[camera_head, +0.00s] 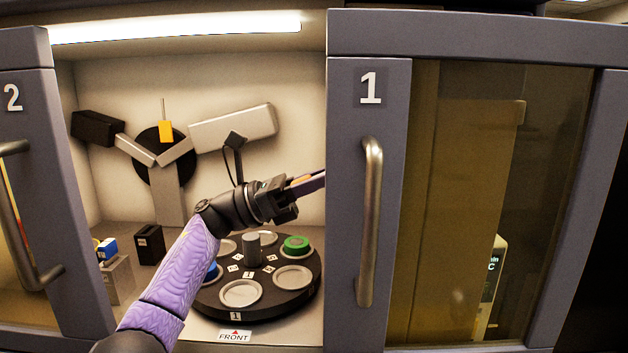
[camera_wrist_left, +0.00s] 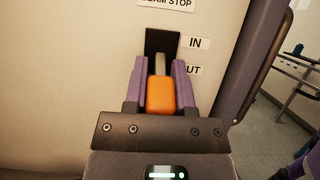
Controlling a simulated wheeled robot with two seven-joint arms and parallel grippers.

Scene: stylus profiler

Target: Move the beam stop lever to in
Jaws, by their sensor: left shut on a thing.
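The beam stop lever has an orange knob (camera_wrist_left: 161,95) on a grey shaft (camera_wrist_left: 160,64), which comes out of a black slot plate (camera_wrist_left: 162,40) on a pale wall. The IN label (camera_wrist_left: 195,43) is right of the plate, with the partly covered OUT label (camera_wrist_left: 192,69) below it. The shaft shows about level with OUT, low on the plate. My left gripper (camera_wrist_left: 160,88) is shut on the orange knob, one purple finger on each side. In the head view my left gripper (camera_head: 308,182) reaches behind the door 1 frame, which hides the lever.
Door 1 (camera_head: 384,200), with a metal handle (camera_head: 371,220), stands close right of my left gripper. Below my left arm is a dark round carousel (camera_head: 265,308) with several pale dishes and a green piece (camera_head: 296,244). A detector assembly (camera_head: 232,128) is on the back wall.

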